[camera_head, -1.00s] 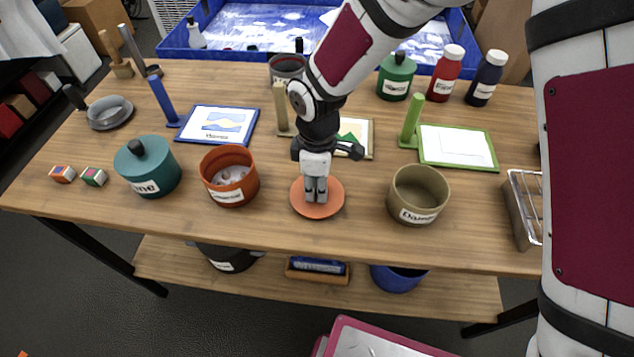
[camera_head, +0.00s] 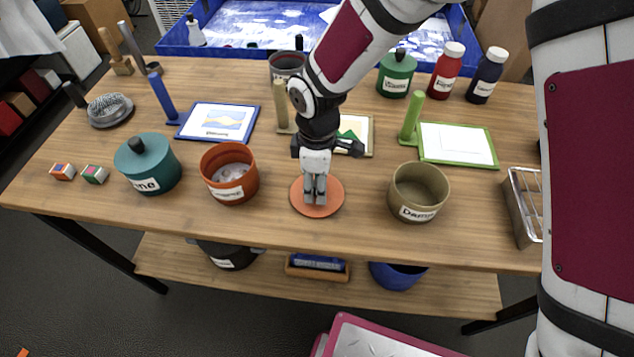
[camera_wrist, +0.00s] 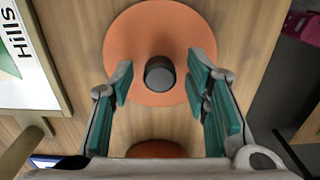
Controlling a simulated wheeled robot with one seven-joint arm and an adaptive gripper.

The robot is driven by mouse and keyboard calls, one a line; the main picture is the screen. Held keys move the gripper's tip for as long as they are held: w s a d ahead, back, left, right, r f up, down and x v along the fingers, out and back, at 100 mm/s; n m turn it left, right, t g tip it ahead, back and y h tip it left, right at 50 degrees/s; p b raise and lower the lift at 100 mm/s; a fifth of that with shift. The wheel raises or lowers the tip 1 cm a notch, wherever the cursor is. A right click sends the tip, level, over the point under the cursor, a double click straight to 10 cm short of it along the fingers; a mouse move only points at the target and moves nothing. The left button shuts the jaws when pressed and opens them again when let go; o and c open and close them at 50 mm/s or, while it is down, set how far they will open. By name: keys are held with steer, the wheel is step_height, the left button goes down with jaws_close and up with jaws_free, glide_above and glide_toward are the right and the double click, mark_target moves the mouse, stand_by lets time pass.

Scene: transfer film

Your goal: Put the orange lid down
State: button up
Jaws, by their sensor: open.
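The orange lid (camera_head: 330,196) lies flat on the wooden table, between the orange pot (camera_head: 229,174) and the olive pot (camera_head: 417,193). In the wrist view the orange lid (camera_wrist: 125,35) shows its dark round knob (camera_wrist: 160,74) at the middle. My gripper (camera_head: 315,200) points down over the lid. In the wrist view my gripper (camera_wrist: 163,88) is open, its teal finger pads on either side of the knob with a gap to it. The orange pot is uncovered and holds pale contents.
A teal lidded pot (camera_head: 148,165) stands left, beside two small cubes (camera_head: 95,174). A metal rack (camera_head: 524,205) is at the right. The table's front edge lies close in front of the lid.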

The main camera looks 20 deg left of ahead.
step_height(320, 180, up, 12)
steer(key=shift+f+b, duration=0.25)
steer(key=shift+b, duration=0.2)
steer(key=shift+d, duration=0.1)
steer(key=d+r+m+t, duration=0.1)
steer(key=d+r+m, duration=0.5)
steer(key=d, duration=0.4)
steer(key=d+r+m+t, duration=0.2)
steer(key=d+r+m, duration=0.2)
steer(key=d+r, duration=0.55)
steer(key=s+d+r+m+t, duration=0.1)
steer(key=s+d+m+t, duration=0.1)
steer(key=s+d+m, duration=0.8)
steer(key=shift+s+d+r+m, duration=0.2)
steer(key=shift+s+d+m, duration=0.15)
steer(key=shift+d, duration=2)
